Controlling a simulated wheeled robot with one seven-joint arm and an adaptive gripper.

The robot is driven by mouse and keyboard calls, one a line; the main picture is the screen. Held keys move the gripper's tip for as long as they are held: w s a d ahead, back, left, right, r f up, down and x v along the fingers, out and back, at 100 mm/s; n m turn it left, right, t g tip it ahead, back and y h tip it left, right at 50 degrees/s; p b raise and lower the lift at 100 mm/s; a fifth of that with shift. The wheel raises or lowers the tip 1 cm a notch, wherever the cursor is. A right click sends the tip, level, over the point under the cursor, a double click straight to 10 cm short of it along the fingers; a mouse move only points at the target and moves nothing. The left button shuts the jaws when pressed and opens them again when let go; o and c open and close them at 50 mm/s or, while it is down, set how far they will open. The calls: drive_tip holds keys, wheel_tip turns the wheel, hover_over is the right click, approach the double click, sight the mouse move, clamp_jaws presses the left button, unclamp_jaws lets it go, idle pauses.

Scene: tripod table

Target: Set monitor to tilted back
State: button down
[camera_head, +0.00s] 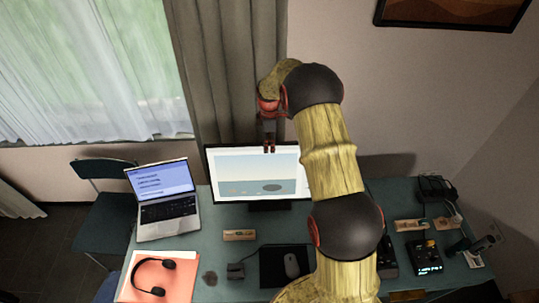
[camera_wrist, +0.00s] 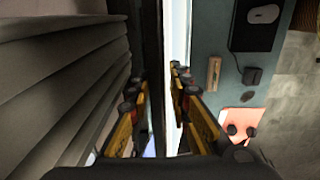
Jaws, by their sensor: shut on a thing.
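The monitor (camera_head: 235,172) stands on the desk (camera_head: 205,262), its lit screen facing the head camera. Its right end is hidden behind my arm. My gripper (camera_head: 269,148) points down at the top edge of the monitor, near the middle of that edge. In the wrist view the monitor's dark top edge (camera_wrist: 151,40) runs between the fingers of my gripper (camera_wrist: 155,85), one finger on the back side and one on the screen side. The gripper is shut on this edge. The exact tilt of the screen is hard to judge.
An open laptop (camera_head: 163,205) stands at the left of the desk, with headphones (camera_head: 152,275) on an orange folder in front. A mouse (camera_head: 291,266) lies on a dark mat before the monitor. The curtain (camera_head: 232,80) hangs behind. Small devices crowd the right side.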

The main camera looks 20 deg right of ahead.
drive_tip(key=shift+w+d, duration=0.15)
drive_tip(key=shift+w, duration=0.3)
drive_tip(key=shift+s+f, duration=0.1)
drive_tip(key=c, duration=2)
unclamp_jaws()
drive_tip(key=shift+o, duration=1)
drive_tip(key=shift+f, duration=0.15)
wheel_tip(320, 180, up, 12)
